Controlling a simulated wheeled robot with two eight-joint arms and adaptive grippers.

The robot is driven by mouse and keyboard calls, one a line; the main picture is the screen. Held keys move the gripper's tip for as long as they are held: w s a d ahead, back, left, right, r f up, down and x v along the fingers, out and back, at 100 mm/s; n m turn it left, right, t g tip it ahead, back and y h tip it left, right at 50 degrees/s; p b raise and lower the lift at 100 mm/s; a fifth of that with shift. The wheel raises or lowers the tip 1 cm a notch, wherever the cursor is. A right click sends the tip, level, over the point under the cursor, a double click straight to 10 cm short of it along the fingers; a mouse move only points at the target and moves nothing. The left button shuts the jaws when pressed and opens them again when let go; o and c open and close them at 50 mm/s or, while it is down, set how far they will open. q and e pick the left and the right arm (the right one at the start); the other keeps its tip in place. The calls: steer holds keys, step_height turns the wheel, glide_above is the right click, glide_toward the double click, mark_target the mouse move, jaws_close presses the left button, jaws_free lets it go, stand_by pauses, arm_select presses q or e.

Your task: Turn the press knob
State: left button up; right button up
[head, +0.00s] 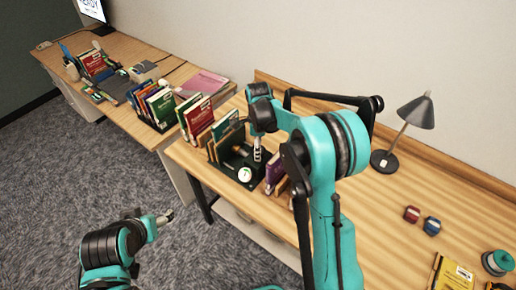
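A dark green press-like stand (228,163) holds books at the left end of the near desk. A round white disc with a green mark (245,174) shows on its front. A small orange-brown part (238,150) sits in the stand; I cannot tell which part is the knob. My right gripper (257,156) points down beside the stand, just above and right of the disc; contact and finger opening are unclear. My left gripper (167,216) hangs over the carpet, away from the desk; it is too small to tell its opening.
More books (276,172) stand right of the stand, partly hidden by my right arm. A grey lamp (384,160), a red jar (411,214), a blue jar (432,225), a yellow book (453,273) and a green-white spool (497,262) are on the right. A second desk (120,50) holds books.

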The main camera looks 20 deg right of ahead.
steer(key=shift+f, duration=0.1)
steer(key=c, duration=1.2)
steer(key=shift+o, duration=0.2)
steer(key=shift+n, duration=0.3)
